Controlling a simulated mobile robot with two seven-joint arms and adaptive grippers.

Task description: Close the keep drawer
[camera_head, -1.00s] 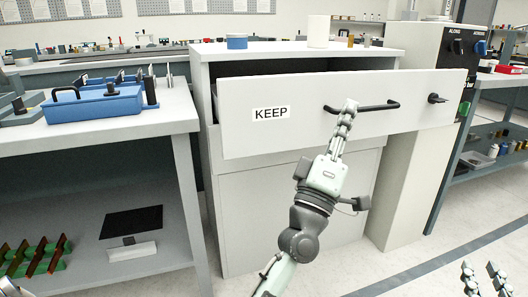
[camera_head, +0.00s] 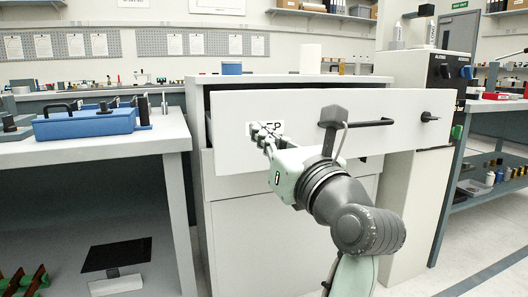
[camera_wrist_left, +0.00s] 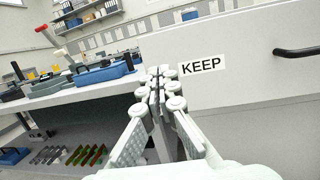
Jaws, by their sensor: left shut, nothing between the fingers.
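The keep drawer (camera_head: 230,150) stands pulled out from its cabinet, with a dark gap behind the top of its white front. Its black bar handle (camera_head: 372,122) is right of my left wrist and also shows in the left wrist view (camera_wrist_left: 298,51). My left gripper (camera_head: 262,132) is shut and empty, in front of the drawer front and partly covering the KEEP label (camera_head: 282,127). In the left wrist view the closed fingertips (camera_wrist_left: 158,75) are just left of the label (camera_wrist_left: 199,65). I cannot tell whether they touch the panel. My right gripper is out of view.
A bench (camera_head: 110,150) with a blue tray (camera_head: 85,125) stands left of the cabinet. A machine with dark knobs (camera_head: 450,72) is at the right. Floor is clear at lower right.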

